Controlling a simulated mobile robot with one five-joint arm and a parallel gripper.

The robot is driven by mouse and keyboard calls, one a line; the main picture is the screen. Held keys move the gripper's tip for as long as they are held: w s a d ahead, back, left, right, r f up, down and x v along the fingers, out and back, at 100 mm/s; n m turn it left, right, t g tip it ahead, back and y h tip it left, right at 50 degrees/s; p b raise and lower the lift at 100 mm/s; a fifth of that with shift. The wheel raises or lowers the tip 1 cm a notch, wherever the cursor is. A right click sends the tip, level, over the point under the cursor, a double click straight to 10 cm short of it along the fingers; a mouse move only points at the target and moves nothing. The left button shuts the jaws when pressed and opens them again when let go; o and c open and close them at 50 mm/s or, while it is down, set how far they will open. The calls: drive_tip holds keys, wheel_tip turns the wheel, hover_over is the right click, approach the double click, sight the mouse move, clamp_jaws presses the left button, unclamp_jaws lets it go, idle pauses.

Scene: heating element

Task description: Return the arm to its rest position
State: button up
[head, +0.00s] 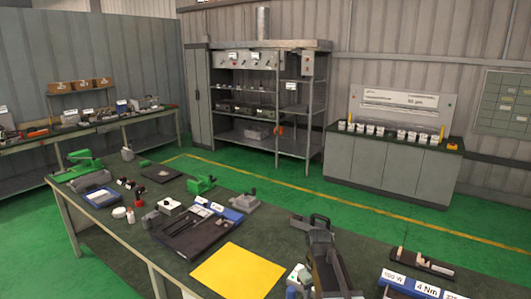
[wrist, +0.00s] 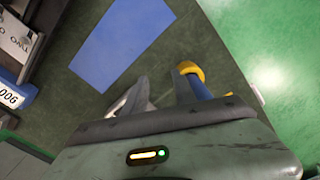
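My gripper (wrist: 160,85) is in the wrist view, above a dark green table top (wrist: 200,30). Its two fingers stand apart, with bare table showing between them, so it is open. A blue rod-like thing with a yellow collar (wrist: 188,70) shows right beside the right finger. I cannot tell whether it touches that finger or lies beyond it. In the head view a dark, arm-like shape stands at the bottom centre. I cannot tell for certain whether it is my arm.
The long workbench (head: 255,238) carries a yellow sheet (head: 237,270), a black tray (head: 195,232) and several green tools. Blue label holders (head: 410,285) are at lower right. In the wrist view a blue sheet (wrist: 120,40) lies at the top. Green floor (head: 290,190) is open behind the bench.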

drive_tip(key=s+f+m+b, duration=0.1)
drive_tip(key=s+m, duration=0.4)
drive_tip(key=s, duration=0.5)
drive_tip(key=shift+s+d, duration=0.25)
drive_tip(key=shift+d, duration=0.15)
